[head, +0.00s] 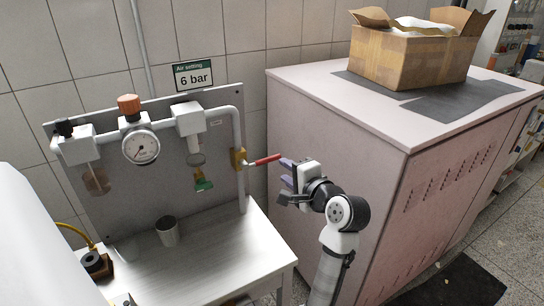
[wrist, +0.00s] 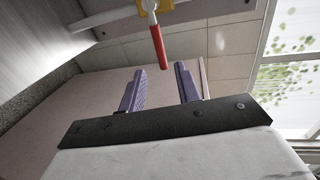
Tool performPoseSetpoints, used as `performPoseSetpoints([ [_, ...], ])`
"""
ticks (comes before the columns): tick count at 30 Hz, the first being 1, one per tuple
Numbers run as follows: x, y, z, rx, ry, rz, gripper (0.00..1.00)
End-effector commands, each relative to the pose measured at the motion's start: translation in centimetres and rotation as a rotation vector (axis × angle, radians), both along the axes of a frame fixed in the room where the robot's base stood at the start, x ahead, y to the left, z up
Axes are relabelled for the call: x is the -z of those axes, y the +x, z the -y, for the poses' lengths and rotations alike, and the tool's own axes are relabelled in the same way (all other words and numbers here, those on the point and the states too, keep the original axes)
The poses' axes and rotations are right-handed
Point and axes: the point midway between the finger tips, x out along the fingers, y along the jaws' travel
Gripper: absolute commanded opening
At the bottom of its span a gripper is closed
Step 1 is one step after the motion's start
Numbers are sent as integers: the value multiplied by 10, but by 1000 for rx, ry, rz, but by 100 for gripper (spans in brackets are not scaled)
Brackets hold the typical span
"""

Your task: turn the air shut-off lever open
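The air shut-off lever (head: 263,160) has a red handle on a brass valve body (head: 238,160) at the right end of the white air pipe. The handle sticks out to the right, roughly level and tilted slightly up. In the wrist view the red handle (wrist: 159,47) points toward my gripper, with its tip near the gap between the fingers. My gripper (head: 287,172) is just right of the handle tip in the head view. Its two purple fingers stand apart in the wrist view (wrist: 160,82), with nothing between them.
A grey panel carries a pressure gauge (head: 141,147) with an orange knob and a "6 bar" sign (head: 193,74) above. A metal cup (head: 167,231) stands on the bench (head: 215,255). A large pinkish cabinet (head: 400,130) with a cardboard box (head: 412,55) stands close behind my gripper.

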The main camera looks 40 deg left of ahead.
Motion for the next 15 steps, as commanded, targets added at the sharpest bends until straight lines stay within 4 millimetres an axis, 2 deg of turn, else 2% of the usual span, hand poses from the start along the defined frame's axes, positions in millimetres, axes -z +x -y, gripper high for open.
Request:
performPoseSetpoints([
  [3, 2, 9, -26, -3, -1, -1, 33],
  [9, 11, 24, -61, -2, -1, 0, 33],
  [15, 16, 33, -82, 0, -1, 2, 33],
])
